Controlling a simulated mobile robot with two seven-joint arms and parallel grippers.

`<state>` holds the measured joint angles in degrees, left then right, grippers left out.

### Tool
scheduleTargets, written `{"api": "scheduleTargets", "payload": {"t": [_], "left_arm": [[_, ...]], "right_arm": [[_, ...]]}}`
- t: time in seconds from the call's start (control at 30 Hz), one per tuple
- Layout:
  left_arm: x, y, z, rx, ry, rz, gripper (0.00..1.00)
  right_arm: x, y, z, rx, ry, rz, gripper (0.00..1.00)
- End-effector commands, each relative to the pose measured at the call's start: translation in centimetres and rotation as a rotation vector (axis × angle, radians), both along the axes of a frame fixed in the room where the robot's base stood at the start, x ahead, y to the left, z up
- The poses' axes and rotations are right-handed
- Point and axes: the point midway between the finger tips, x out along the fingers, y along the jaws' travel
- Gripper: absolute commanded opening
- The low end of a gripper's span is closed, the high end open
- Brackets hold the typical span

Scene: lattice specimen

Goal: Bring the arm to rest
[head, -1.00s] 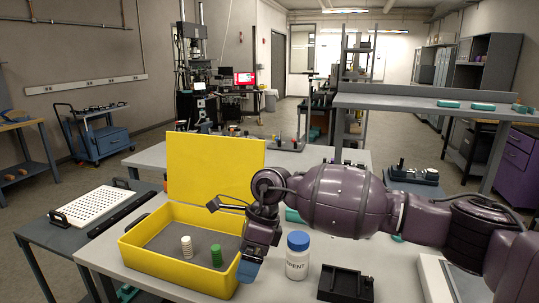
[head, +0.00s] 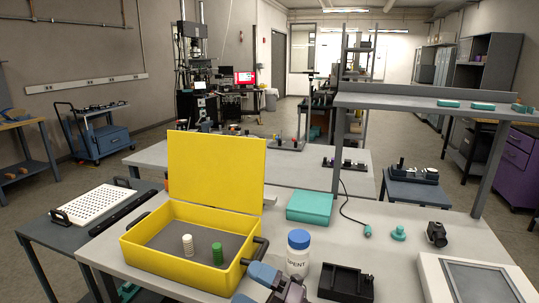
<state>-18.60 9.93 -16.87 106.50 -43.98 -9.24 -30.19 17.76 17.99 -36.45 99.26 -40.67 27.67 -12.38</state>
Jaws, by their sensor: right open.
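My right gripper (head: 255,286) is at the bottom edge of the head view, low in front of the table. Its two blue-grey fingers are apart with nothing between them, and the rest of the arm is mostly out of frame. The gripper is in front of the yellow case (head: 142,256) and left of the white jar (head: 297,262) with a blue lid. The case stands open, with a white ribbed piece (head: 188,245) and a green ribbed piece (head: 218,254) upright on its grey floor. My left gripper is not in view.
A black tray (head: 346,283) lies right of the jar. A teal box (head: 310,207), a teal knob-like piece (head: 398,233) and a small black device (head: 437,234) stand further back. A white-framed panel (head: 475,280) is at right. A raised shelf (head: 430,101) overhangs the back right.

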Motion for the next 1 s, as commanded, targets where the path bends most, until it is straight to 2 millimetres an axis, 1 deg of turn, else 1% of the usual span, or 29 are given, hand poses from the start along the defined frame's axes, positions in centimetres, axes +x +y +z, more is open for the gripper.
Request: {"api": "scheduleTargets", "payload": {"t": [0.03,0.13,0.27,0.3,0.37,0.47,0.5,0.57,0.6,0.67,0.7,0.8,0.9,1.0], "left_arm": [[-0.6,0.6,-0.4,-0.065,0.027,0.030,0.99],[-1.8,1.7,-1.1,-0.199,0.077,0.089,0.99],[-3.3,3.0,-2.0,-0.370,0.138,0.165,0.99],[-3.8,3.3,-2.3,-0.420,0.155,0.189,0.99],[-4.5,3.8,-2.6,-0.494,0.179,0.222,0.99],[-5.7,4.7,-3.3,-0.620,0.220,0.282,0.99],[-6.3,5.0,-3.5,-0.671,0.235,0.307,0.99],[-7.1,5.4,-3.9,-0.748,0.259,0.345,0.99],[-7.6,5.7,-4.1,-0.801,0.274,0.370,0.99],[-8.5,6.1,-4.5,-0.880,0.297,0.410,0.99],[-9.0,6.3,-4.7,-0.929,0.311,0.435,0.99],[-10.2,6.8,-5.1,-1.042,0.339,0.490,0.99],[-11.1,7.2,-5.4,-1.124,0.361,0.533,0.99],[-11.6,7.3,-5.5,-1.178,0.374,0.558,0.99]], "right_arm": [[0.1,-1.6,-1.0,0.051,0.092,-0.063,0.95],[0.6,-4.8,-3.0,0.144,0.269,-0.185,0.95],[0.4,-9.3,-6.3,0.259,0.492,-0.339,0.95],[0.2,-10.7,-7.4,0.292,0.557,-0.384,0.95],[-0.4,-12.9,-9.1,0.339,0.654,-0.452,0.95],[-1.9,-16.4,-12.2,0.421,0.818,-0.564,0.95],[-2.7,-17.9,-13.5,0.453,0.883,-0.611,0.95],[-4.2,-20.1,-15.6,0.503,0.985,-0.681,0.95],[-5.3,-21.6,-16.9,0.537,1.051,-0.729,0.95],[-7.3,-23.7,-18.9,0.587,1.150,-0.797,0.95],[-8.6,-25.0,-20.1,0.619,1.213,-0.841,0.95],[-12.1,-27.7,-22.6,0.693,1.348,-0.940,0.95],[-14.9,-29.7,-24.3,0.746,1.448,-1.012,0.95],[-16.9,-30.8,-25.4,0.781,1.511,-1.057,0.95]]}}
